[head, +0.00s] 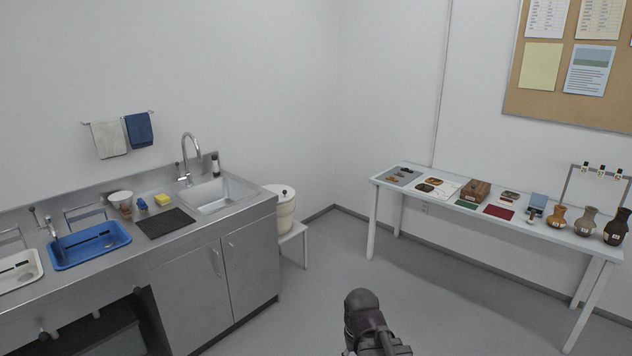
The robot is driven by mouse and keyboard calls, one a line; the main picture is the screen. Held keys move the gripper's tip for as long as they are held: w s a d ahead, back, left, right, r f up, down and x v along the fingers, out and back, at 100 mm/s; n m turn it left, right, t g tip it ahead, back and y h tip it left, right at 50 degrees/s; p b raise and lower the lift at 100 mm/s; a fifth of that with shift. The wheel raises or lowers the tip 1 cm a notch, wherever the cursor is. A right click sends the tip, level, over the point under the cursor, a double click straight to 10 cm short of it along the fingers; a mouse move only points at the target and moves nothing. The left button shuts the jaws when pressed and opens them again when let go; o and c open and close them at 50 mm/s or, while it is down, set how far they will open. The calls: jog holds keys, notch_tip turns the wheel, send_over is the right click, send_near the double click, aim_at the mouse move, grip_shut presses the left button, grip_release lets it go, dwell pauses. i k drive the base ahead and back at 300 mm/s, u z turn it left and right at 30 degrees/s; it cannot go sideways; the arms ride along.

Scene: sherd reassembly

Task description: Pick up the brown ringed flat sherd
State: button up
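Several small brown and dark sherds lie on the long white table (534,232) at the right. Some dark pieces are on a grey mat (408,173) at its left end. Brown and dark pieces lie on white sheets beside it, among them a dark brown one (425,187). They are too small for me to tell which is the brown ringed flat sherd. A dark part of my arm (364,315) shows at the bottom centre, over the floor and well short of the table. My gripper's fingers do not show.
A brown box (476,190), a red mat (498,212), a blue block (538,200) and several vases, one orange (557,217), share the table. A steel sink counter (190,244) is at the left, with a white bucket (283,210) beside it. The floor between is clear.

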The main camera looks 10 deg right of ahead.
aim_at(424, 187)
jog(key=z, duration=0.3)
jog(key=i, duration=2)
jog(key=z, duration=0.55)
jog(key=i, duration=1.95)
jog(key=z, duration=0.2)
